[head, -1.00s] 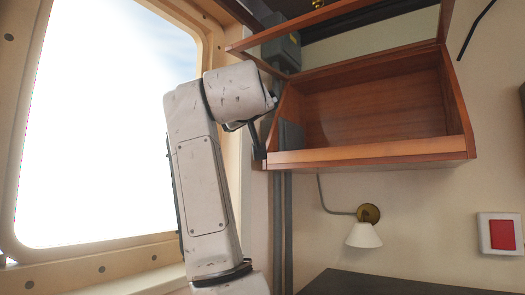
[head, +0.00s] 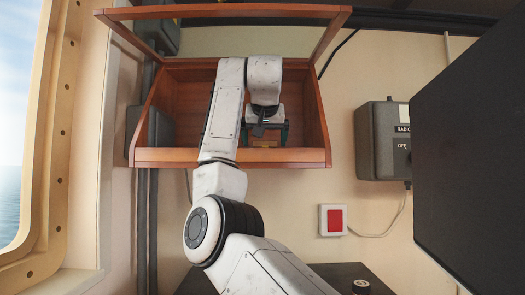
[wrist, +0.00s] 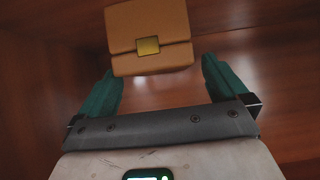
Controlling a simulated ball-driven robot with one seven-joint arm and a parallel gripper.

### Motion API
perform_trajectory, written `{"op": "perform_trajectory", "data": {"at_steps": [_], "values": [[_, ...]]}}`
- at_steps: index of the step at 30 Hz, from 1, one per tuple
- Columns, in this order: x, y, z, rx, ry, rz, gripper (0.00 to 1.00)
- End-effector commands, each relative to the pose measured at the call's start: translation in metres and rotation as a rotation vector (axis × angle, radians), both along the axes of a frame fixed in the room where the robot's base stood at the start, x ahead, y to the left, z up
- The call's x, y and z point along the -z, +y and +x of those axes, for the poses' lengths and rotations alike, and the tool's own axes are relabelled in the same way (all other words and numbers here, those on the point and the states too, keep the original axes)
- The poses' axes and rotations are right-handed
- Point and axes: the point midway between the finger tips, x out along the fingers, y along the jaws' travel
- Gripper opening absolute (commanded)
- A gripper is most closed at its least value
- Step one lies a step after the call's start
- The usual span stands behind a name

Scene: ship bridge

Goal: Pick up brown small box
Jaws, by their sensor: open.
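The brown small box (wrist: 150,22) has a flap and a gold clasp. In the wrist view it lies at the top, just beyond the gap between my fingertips. In the head view a small part of the brown box (head: 264,143) shows below my gripper (head: 266,128), inside the open wooden cabinet (head: 230,157). My gripper also shows in the wrist view (wrist: 158,72), with its two green fingers spread on either side and nothing held between them. My arm hides part of the cabinet's inside in the head view.
The cabinet's raised door (head: 245,12) is above my arm, and its front lip and side walls surround the gripper. A grey radio box (head: 380,140) and a red switch (head: 333,220) are on the wall at the right. A dark panel (head: 475,140) stands far right.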

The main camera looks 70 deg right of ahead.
Motion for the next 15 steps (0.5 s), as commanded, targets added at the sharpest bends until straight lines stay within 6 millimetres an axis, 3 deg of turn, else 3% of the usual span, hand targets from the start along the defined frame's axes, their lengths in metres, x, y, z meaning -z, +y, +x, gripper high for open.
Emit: {"op": "perform_trajectory", "data": {"at_steps": [6,15], "values": [[0.015,-0.023,0.008,-0.001,0.003,0.001,1.0],[0.02,-0.028,0.009,-0.001,0.002,0.0,1.0]]}}
